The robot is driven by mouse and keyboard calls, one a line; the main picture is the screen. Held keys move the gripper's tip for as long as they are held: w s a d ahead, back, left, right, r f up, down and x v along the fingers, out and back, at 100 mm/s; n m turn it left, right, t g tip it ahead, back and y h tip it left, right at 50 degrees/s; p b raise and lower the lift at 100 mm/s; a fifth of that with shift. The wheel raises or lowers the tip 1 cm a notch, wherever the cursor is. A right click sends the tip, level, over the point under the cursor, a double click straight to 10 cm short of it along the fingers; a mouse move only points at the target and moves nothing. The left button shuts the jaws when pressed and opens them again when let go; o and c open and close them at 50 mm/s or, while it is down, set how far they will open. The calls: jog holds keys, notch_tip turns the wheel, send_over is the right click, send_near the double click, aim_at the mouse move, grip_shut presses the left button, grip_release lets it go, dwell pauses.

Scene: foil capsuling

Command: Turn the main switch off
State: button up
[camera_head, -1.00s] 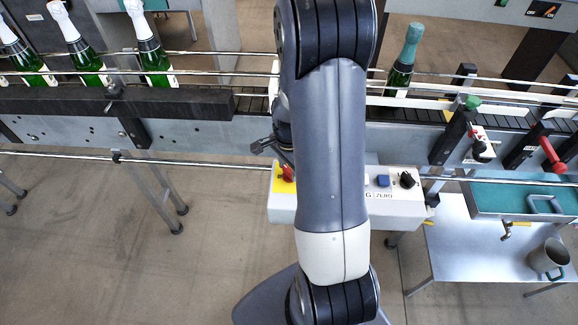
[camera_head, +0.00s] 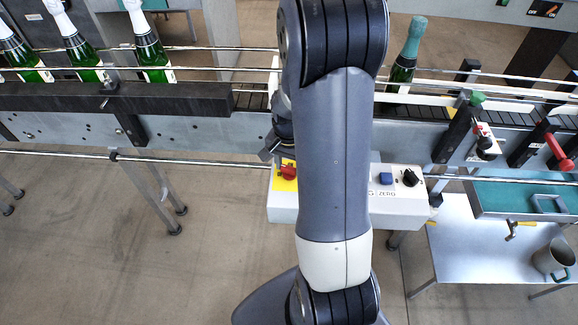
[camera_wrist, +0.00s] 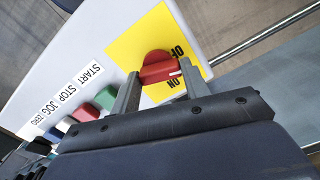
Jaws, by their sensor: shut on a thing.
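The main switch is a red rotary knob (camera_wrist: 158,66) on a yellow plate (camera_wrist: 136,44) in the wrist view. OFF and ON are printed on the plate beside it. The knob's white mark points to the side where these labels are, between them as far as I can tell. My gripper (camera_wrist: 160,84) has one finger on each side of the knob and is shut on it. In the head view the red knob (camera_head: 288,172) shows at the left end of the white control box (camera_head: 400,210), with my gripper (camera_head: 276,152) at it. My arm hides the box's middle.
The box also carries a blue button (camera_head: 385,179) and a black knob (camera_head: 410,178). A rail (camera_head: 200,162) runs along the conveyor close to the gripper. Green bottles (camera_head: 152,55) stand behind. A steel table with a mug (camera_head: 553,262) is at right.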

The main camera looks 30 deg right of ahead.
aim_at(289, 168)
jog(key=shift+n+b, duration=0.45)
jog(key=shift+n, duration=1.35)
jog(key=o, duration=1)
jog(key=shift+r, duration=0.1)
notch_tip(289, 168, up, 11)
jog(key=shift+f, duration=0.15)
jog(key=shift+f, duration=0.15)
notch_tip(289, 168, down, 11)
jog(key=shift+r, duration=0.2)
